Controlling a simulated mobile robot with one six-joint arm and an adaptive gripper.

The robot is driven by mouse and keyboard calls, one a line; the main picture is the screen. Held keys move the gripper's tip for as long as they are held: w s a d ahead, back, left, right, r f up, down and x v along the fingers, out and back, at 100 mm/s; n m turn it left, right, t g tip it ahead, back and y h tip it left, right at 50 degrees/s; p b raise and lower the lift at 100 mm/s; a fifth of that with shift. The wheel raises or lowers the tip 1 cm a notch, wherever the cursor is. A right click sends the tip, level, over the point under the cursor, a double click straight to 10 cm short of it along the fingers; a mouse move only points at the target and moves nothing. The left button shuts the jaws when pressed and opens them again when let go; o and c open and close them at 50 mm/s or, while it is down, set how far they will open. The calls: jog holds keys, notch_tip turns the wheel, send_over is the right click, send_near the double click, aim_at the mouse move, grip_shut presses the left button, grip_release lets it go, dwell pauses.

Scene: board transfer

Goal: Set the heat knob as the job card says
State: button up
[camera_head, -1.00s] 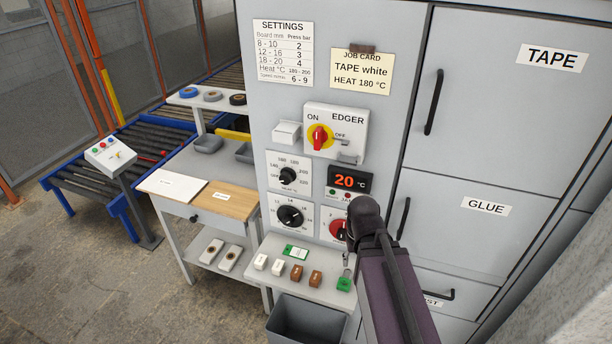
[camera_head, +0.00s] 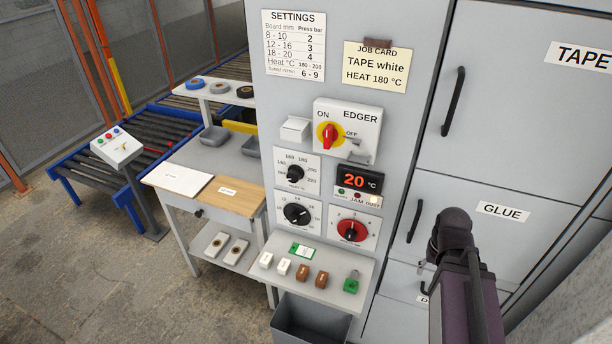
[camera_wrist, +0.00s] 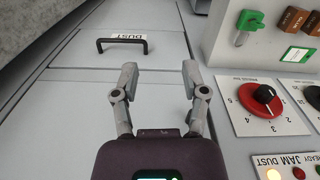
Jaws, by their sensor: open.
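The heat knob (camera_head: 295,173) is a black dial on a white plate, ringed by numbers, at the left of the grey edger cabinet. Its exact setting is too small to read. The job card (camera_head: 376,66) is taped above and reads TAPE white, HEAT 180 °C. The display (camera_head: 359,181) shows 20 °C. My gripper (camera_wrist: 159,78) is open and empty in the wrist view, in front of the cabinet face near the DUST drawer. In the head view my arm mostly hides it, right of and below the heat knob. The heat knob is outside the wrist view.
A red knob (camera_head: 352,230) and a black knob (camera_head: 297,214) sit below. The red EDGER switch (camera_head: 329,136) is above. A shelf (camera_head: 327,262) with small coloured blocks juts out under the dials. Cabinet handles (camera_head: 453,101) project at the right.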

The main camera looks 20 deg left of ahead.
jog(key=shift+s+d, duration=0.2)
jog(key=shift+d, duration=0.2)
jog(key=o, duration=0.5)
jog(key=shift+a, duration=0.1)
jog(key=w+a+r+n+t+h+b, duration=0.1)
jog(key=w+a+n+t+h+b, duration=0.3)
jog(key=a+n, duration=0.45)
jog(key=w+a+n+t+h+b, duration=0.2)
jog(key=w+a+n+t, duration=0.35)
jog(key=a+n, duration=0.3)
jog(key=s+a+r+n+t+y+b, duration=0.1)
jog(key=a+r+n+t, duration=0.1)
jog(key=a+n, duration=0.3)
jog(key=s+a+r+n+t+y+b, duration=0.2)
jog(key=a+n, duration=0.4)
jog(key=a, duration=0.7)
jog(key=s+a+r+n+t+y+b, duration=0.1)
jog(key=s+a+r+n+t+y, duration=0.1)
jog(key=a, duration=0.7)
jog(key=r+n+t, duration=0.1)
jog(key=n+t, duration=0.1)
jog(key=n, duration=0.1)
jog(key=shift+r+n, duration=0.15)
jog(key=shift+n, duration=0.25)
